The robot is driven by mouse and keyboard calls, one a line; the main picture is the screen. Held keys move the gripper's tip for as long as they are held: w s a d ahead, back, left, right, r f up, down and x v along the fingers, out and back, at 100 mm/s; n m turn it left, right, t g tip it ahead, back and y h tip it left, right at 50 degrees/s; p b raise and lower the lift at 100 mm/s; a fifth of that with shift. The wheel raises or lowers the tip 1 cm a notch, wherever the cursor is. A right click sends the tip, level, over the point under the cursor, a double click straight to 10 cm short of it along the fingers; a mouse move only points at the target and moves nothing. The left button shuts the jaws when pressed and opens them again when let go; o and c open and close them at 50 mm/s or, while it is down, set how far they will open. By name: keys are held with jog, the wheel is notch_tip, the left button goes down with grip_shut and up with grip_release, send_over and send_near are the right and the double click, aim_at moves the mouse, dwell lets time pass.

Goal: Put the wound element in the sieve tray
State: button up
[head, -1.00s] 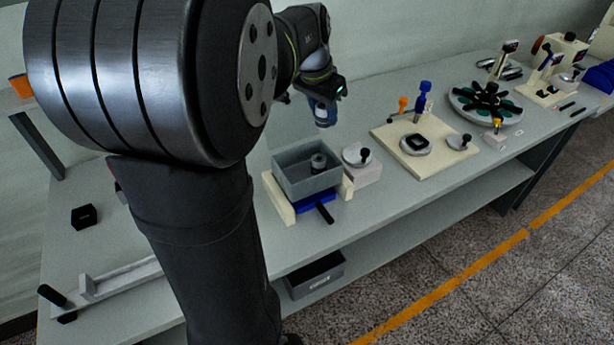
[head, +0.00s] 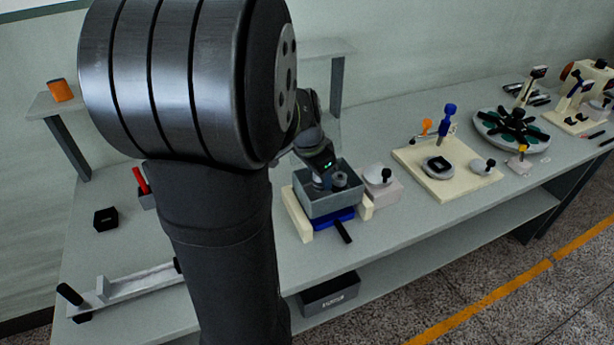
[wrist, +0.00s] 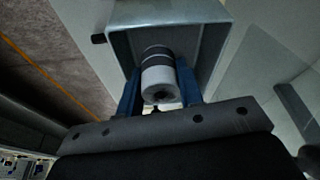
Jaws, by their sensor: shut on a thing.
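My gripper (head: 325,182) reaches down into the open grey box-shaped tray (head: 316,207) in the head view. In the wrist view its blue fingers (wrist: 159,84) are shut on a white cylinder, the wound element (wrist: 158,80), with a dark hole in its near end. A dark-banded grey cylinder (wrist: 157,53) shows directly behind it; I cannot tell whether they touch. In the head view a grey cylinder (head: 340,180) stands inside the tray, just right of my gripper. The tray's wall (wrist: 120,47) surrounds the held piece in the wrist view. The fingertips are partly hidden.
The tray sits between cream side blocks (head: 296,213) with a black-handled lever (head: 343,232) in front. A round-topped station (head: 380,176) stands close on the right, then a cream board (head: 445,180). A black block (head: 106,219) lies on the left. The table front is mostly clear.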

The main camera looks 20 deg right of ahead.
aim_at(315, 198)
jog(key=shift+w+a+f, duration=0.3)
jog(key=shift+w+f, duration=0.15)
jog(key=shift+w, duration=0.25)
jog(key=shift+f, duration=1.95)
jog(key=shift+f, duration=0.1)
jog(key=o, duration=1)
jog(key=v, duration=1.2)
